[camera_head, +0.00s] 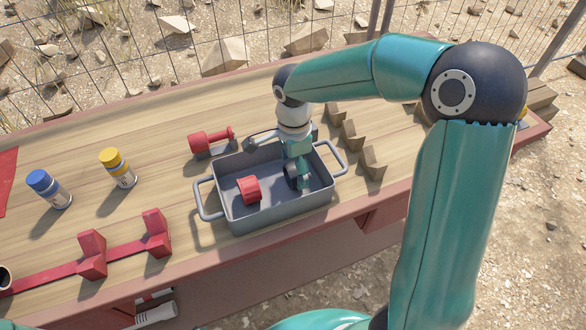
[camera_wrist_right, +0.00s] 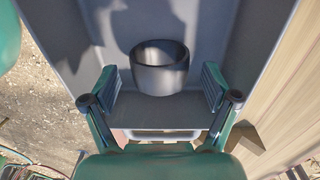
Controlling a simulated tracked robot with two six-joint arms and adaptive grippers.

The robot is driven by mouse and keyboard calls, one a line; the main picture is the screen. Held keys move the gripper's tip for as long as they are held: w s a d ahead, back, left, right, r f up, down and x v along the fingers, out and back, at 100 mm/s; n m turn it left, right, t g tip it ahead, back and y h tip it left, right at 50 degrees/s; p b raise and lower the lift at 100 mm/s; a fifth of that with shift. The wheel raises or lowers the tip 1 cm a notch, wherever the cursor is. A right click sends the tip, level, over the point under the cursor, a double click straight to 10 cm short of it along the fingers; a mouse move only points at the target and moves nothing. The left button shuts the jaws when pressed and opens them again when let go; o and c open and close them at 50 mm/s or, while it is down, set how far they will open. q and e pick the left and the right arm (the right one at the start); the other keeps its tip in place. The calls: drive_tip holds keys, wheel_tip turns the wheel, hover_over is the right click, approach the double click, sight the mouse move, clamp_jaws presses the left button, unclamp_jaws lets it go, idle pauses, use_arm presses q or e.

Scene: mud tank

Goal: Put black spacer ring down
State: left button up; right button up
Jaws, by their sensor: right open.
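The black spacer ring (camera_head: 291,176) is in the grey tray (camera_head: 232,215), in the right half. In the right wrist view the ring (camera_wrist_right: 160,72) lies just ahead of the fingertips, with a gap on both sides. My right gripper (camera_head: 302,172) reaches down into the tray over the ring and partly hides it. In the right wrist view its fingers (camera_wrist_right: 161,88) are spread open and hold nothing. The tray floor shows under the ring, though the exact contact is hard to see. My left gripper is not in view.
A red dumbbell-shaped part (camera_head: 212,141) is behind the tray. Blue (camera_head: 49,189) and yellow-capped (camera_head: 118,168) bottles stand left. Brown wedge blocks (camera_head: 352,135) stand right. A red rack (camera_head: 92,254) is front left.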

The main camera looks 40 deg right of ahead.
sight(294, 166)
wheel_tip(294, 166, up, 11)
drive_tip(key=shift+p, duration=0.4)
drive_tip(key=shift+w, duration=0.1)
